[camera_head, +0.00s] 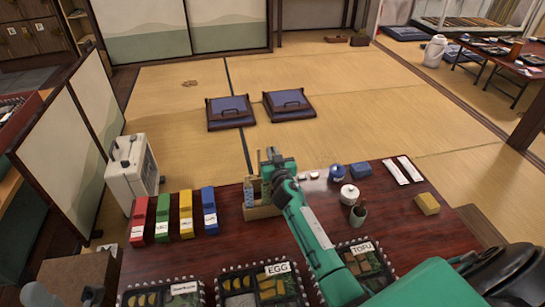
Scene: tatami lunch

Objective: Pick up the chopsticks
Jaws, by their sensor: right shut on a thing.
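My right arm (310,235), green, reaches in from the lower right across the dark red table. My right gripper (270,160) is over a small wooden caddy (262,211) at the table's back edge. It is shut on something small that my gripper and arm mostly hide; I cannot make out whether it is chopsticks. A bluish patterned item (248,192) stands in the caddy's left part.
Red, green, yellow and blue boxes (209,211) stand left of the caddy. Divided lunch boxes (265,290) line the front, with EGG and TOFU labels. A white lidded pot (349,194), a dark cup (357,215) and a yellow block (427,204) stand right of my arm.

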